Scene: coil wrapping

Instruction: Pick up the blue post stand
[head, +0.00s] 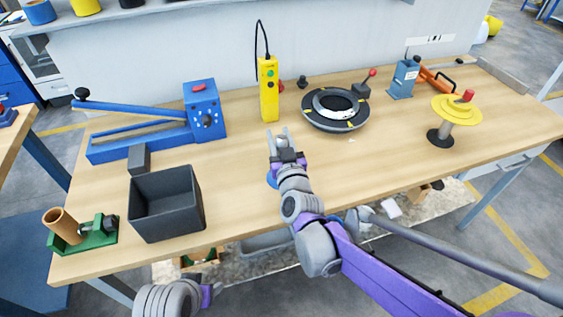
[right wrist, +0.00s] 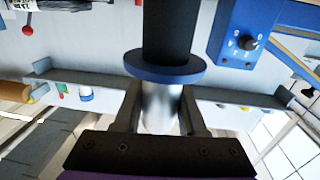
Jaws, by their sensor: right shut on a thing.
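My right gripper (head: 278,138) is over the front middle of the workbench. In the right wrist view its two fingers (right wrist: 160,115) are shut on the silver post of the blue post stand (right wrist: 163,100). The stand's blue round flange (right wrist: 165,67) and a black cylinder (right wrist: 168,28) show beyond the fingers. In the head view only a sliver of blue (head: 271,180) shows beside my wrist; the rest is hidden. I cannot tell whether the stand touches the bench. Part of my left arm shows at the bottom left, but its gripper does not.
A dark open bin (head: 168,232), a blue lever tool (head: 205,110) and a green base with a brown tube (head: 85,235) stand left. A yellow box (head: 268,95), a black ring (head: 338,122) and a yellow-disc spool (head: 457,110) stand behind and right. The front right bench is clear.

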